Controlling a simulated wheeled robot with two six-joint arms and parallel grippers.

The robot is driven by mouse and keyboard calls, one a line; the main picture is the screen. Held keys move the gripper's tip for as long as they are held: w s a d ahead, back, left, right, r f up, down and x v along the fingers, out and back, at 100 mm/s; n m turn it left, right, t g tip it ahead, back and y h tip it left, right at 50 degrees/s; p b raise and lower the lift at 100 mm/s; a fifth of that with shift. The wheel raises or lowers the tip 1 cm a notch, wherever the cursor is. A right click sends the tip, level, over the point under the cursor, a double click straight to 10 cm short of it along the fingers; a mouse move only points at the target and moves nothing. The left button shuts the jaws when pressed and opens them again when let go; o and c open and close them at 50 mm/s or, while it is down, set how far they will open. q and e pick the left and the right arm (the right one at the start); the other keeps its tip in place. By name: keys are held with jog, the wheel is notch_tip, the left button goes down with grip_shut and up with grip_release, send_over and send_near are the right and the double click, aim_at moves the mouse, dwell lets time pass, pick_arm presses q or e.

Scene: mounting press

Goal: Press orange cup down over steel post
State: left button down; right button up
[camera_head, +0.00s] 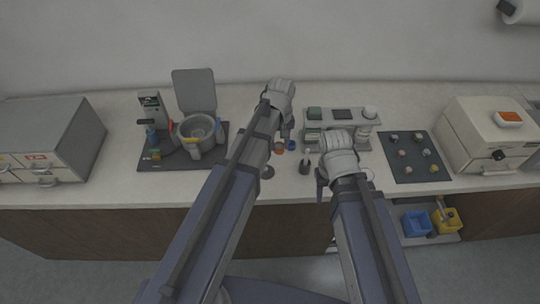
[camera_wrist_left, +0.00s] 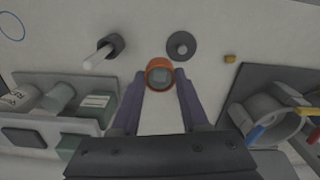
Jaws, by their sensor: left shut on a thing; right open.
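The orange cup (camera_wrist_left: 160,72) is between the tips of my left gripper (camera_wrist_left: 157,82), which is shut on it; its grey-blue inside faces the wrist camera. The cup also shows as a small orange spot in the head view (camera_head: 279,151). The steel post (camera_wrist_left: 182,47) stands on a dark round base, just beyond the cup and to its right in the wrist view. In the head view the round base (camera_head: 267,172) is partly hidden by my left arm. Cup and post look apart; the height between them is unclear. My right gripper (camera_head: 322,185) is open at the counter's front.
A dark holder with a pale rod (camera_wrist_left: 105,48) stands near the cup. The press machine (camera_head: 197,128) is at left; a grey rack (camera_head: 345,117) and a dark mat with several knobs (camera_head: 413,156) are at right.

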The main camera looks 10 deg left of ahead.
pick_arm(q)
jog(key=shift+f+b, duration=0.45)
jog(key=shift+f, duration=0.25)
jog(key=shift+n, duration=0.5)
jog(key=shift+s+a+f+b, duration=0.3)
jog(key=shift+a+f+b, duration=0.45)
jog(key=shift+f+b, duration=0.6)
jog(key=shift+s+a+f+b, duration=0.25)
jog(key=shift+a+f+b, duration=0.45)
jog(key=shift+f+b, duration=0.6)
jog(key=shift+s+a+f+b, duration=0.3)
jog(key=shift+a+f+b, duration=0.45)
jog(key=shift+f+b, duration=0.6)
jog(key=shift+f+b, duration=1.15)
jog(key=shift+f, duration=0.05)
jog(key=shift+c, duration=1.6)
grip_release()
jog(key=shift+o, duration=1.5)
jog(key=shift+r, duration=0.15)
